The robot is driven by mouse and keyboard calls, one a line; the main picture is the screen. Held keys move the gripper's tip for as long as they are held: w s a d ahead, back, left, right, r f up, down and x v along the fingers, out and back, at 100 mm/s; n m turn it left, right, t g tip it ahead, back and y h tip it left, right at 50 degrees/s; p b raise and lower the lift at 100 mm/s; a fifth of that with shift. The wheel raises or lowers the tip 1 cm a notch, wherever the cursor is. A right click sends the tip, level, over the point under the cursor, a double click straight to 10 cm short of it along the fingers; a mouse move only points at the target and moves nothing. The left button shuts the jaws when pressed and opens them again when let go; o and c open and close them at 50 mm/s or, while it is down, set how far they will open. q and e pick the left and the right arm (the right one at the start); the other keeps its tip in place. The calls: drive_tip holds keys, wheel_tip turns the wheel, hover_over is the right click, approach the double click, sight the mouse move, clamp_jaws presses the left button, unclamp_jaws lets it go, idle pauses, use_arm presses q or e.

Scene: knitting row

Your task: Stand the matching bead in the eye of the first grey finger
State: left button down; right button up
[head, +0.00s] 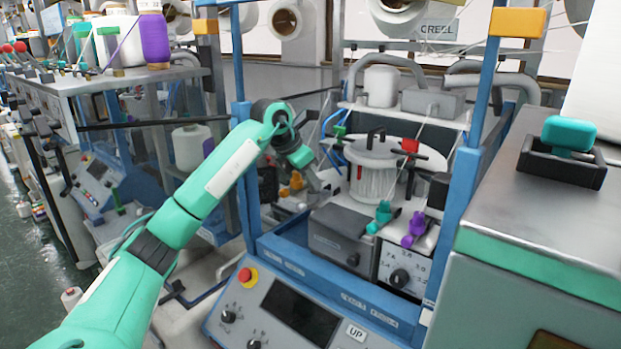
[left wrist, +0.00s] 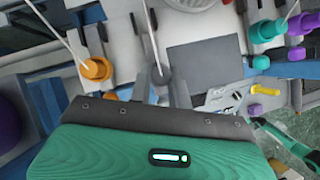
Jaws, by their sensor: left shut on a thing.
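My left gripper (head: 312,173) reaches into the knitting machine from the left, beside the round white yarn drum. Orange bead-like parts (head: 296,181) are just left of the gripper; one also shows in the left wrist view (left wrist: 97,68). I cannot tell which finger is first. My right gripper is out of view.
Teal (head: 381,214) and purple (head: 414,229) parts sit at the machine's front right, above a dial box. A teal block (head: 569,133) stands in a black tray (head: 535,165) at the right. Blue posts (head: 480,95) flank the work area, and yarns cross it.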

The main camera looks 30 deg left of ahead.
use_arm(q)
drive_tip(key=shift+f+b, duration=0.3)
drive_tip(key=shift+f, duration=0.25)
drive_tip(key=c, duration=1.2)
unclamp_jaws()
drive_tip(key=shift+c, duration=0.2)
drive_tip(key=shift+s+a+r, duration=0.15)
drive_tip(key=shift+s+r, duration=0.1)
drive_tip(key=shift+r, duration=0.2)
drive_tip(key=b+v, duration=0.3)
drive_tip(key=v, duration=1)
drive_tip(key=shift+b, duration=0.3)
